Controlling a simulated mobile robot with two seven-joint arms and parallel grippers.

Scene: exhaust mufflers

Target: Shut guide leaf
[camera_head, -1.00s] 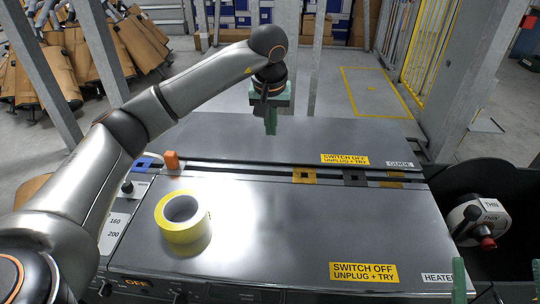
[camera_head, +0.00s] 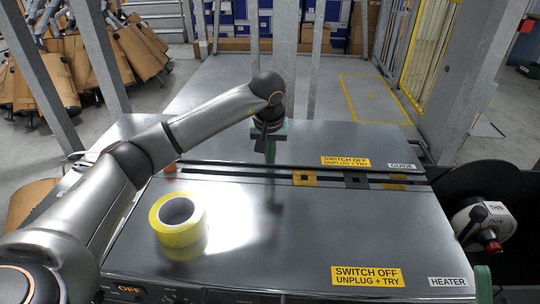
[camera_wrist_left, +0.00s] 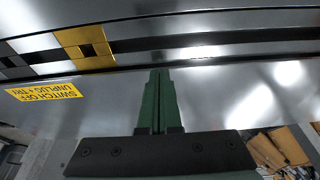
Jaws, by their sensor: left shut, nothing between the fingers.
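The guide leaf (camera_head: 320,140) is the far grey metal panel, with a yellow warning label (camera_head: 346,162) and a GUIDE label (camera_head: 401,166). It lies roughly flat beyond a dark slot. My left gripper (camera_head: 270,159) is shut and empty, pointing down at the leaf's near part. In the left wrist view its green fingers (camera_wrist_left: 158,78) are together, their tips near the leaf's edge by the slot; contact cannot be told. A green part of my right gripper (camera_head: 483,285) shows at the bottom right; most of it is out of frame.
The near HEATER panel (camera_head: 290,230) carries a yellow tape roll (camera_head: 178,218). Yellow blocks, one marked here (camera_head: 305,178), sit in the slot. A machine part labelled THIN (camera_head: 485,222) stands at the right. Grey posts rise behind the leaf.

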